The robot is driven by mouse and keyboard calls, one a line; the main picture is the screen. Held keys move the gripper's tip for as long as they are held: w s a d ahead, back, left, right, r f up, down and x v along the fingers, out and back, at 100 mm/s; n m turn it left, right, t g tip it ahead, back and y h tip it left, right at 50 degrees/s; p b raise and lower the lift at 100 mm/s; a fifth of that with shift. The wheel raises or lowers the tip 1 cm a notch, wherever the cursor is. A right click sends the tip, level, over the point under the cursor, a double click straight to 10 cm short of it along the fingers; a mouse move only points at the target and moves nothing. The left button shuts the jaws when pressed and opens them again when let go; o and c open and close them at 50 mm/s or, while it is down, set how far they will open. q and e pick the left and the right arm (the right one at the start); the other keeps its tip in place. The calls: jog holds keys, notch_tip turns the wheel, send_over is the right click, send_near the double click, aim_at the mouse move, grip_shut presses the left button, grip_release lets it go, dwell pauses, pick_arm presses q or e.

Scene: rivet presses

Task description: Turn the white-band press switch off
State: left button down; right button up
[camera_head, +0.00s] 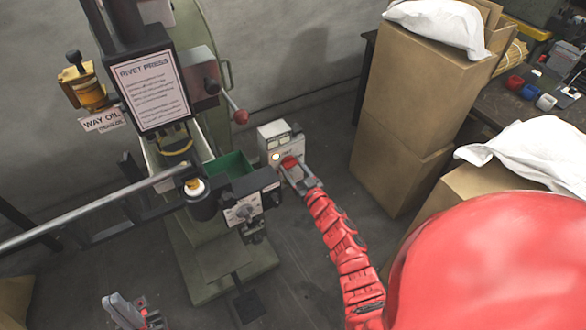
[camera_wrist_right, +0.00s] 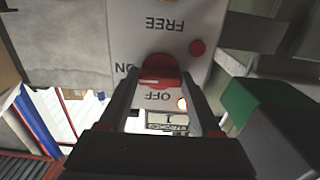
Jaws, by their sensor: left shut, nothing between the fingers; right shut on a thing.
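The rivet press (camera_head: 222,255) has a white band (camera_head: 195,187) around a dark cylinder. Its light switch box (camera_head: 268,136) stands at the press's right side, with a lit orange lamp. In the right wrist view the panel shows FREE, ON and OFF upside down, a red button (camera_wrist_right: 197,47) and a lit lamp (camera_wrist_right: 182,104). My right gripper (camera_head: 299,172) is shut on the red switch knob (camera_wrist_right: 158,70); the fingers partly hide it, and I cannot tell its exact setting. My left gripper (camera_head: 128,308) is shut and empty at the bottom left, away from the box.
A grey rail (camera_head: 85,212) crosses the left side of the press. A red-knobbed lever (camera_head: 240,116) sticks out above the box. A green bin (camera_head: 228,166) is beside it. Stacked cardboard boxes (camera_head: 405,105) stand to the right. Some floor between box and cartons is clear.

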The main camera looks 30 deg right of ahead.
jog(key=c, duration=0.4)
